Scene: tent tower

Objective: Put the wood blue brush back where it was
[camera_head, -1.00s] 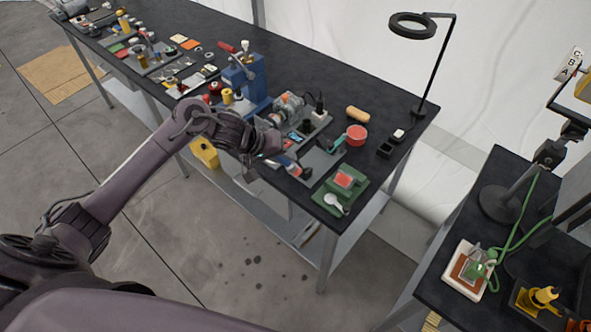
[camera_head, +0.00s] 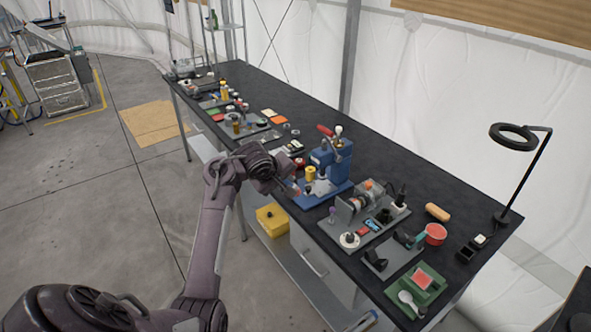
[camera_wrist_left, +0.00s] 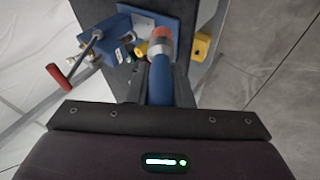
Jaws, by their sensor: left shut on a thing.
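My left gripper (camera_head: 286,186) is over the front edge of the black workbench, just left of the blue press. It is shut on the blue brush, which points away from the palm in the left wrist view (camera_wrist_left: 161,78). My right gripper is out of view.
A ring lamp (camera_head: 513,134) stands at right. A yellow bin (camera_head: 271,219) sits below.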

